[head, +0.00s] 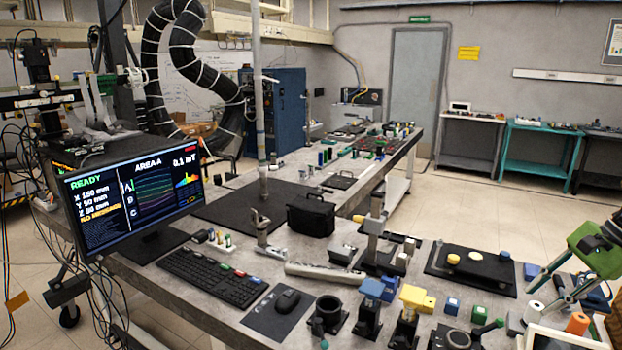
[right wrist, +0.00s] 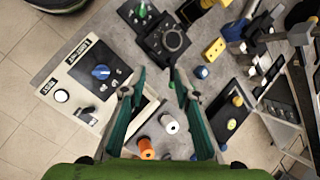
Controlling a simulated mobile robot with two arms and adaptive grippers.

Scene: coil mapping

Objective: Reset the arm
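A light control box (right wrist: 35,80) with a black panel lies left of my right gripper in the right wrist view. It carries a blue knob (right wrist: 101,72), a white round button (right wrist: 61,95) and a dark switch (right wrist: 86,116). In the head view my right gripper (head: 545,292) hangs at the right edge. My left gripper is not in view.
A monitor (head: 130,187) at left reads READY with X, Y, Z values. A keyboard (head: 211,277) and mouse (head: 287,301) lie before it. Orange (right wrist: 146,148) and white (right wrist: 169,124) spools stand below the right gripper. Blocks and fixtures crowd the table's right half.

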